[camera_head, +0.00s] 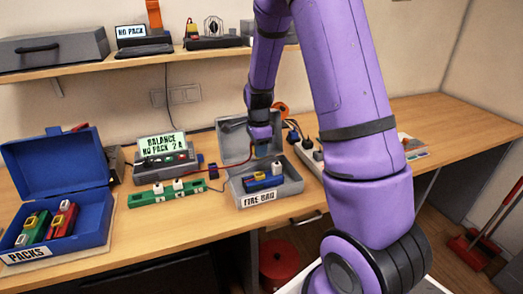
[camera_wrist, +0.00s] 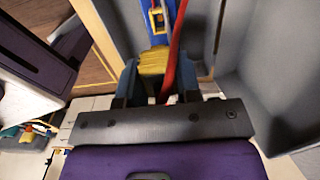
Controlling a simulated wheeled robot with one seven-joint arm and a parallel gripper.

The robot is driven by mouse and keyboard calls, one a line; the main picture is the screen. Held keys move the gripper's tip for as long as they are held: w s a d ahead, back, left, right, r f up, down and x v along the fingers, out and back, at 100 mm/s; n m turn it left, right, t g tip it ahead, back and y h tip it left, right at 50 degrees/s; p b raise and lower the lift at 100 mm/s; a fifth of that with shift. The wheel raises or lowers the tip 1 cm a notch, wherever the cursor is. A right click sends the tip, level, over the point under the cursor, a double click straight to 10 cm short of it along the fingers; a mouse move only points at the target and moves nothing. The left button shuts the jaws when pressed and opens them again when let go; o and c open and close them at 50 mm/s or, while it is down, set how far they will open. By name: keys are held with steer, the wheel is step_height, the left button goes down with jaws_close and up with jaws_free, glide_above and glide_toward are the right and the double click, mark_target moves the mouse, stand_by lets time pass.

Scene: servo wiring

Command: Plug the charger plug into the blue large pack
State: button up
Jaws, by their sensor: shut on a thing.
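My gripper (camera_head: 262,148) is above the open grey box labelled FIRE BAG (camera_head: 268,197). In the wrist view the gripper (camera_wrist: 150,88) is shut on the yellow charger plug (camera_wrist: 152,64), with a red cable beside it. The blue large pack (camera_head: 257,184) lies in the box. In the wrist view the pack (camera_wrist: 170,8) shows just beyond the plug, with its yellow connector (camera_wrist: 157,18). A gap shows between plug and connector. The charger (camera_head: 163,158) reads "BALANCE NO PACK 2 A". The gripper's fingertips are hidden in the head view.
A green strip with white knobs (camera_head: 152,198) lies left of the box. The blue PACKS box (camera_head: 100,200) at far left holds a green and a red pack. The grey box's raised lid (camera_head: 232,146) stands close behind my gripper. A white power strip (camera_head: 308,158) lies to the right.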

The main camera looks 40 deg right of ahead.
steer(key=shift+d, duration=0.15)
steer(key=shift+f, duration=2.85)
steer(key=shift+f, duration=1.35)
steer(key=o, duration=1)
steer(key=shift+r, duration=0.1)
step_height(320, 180, up, 11)
steer(key=shift+f, duration=0.2)
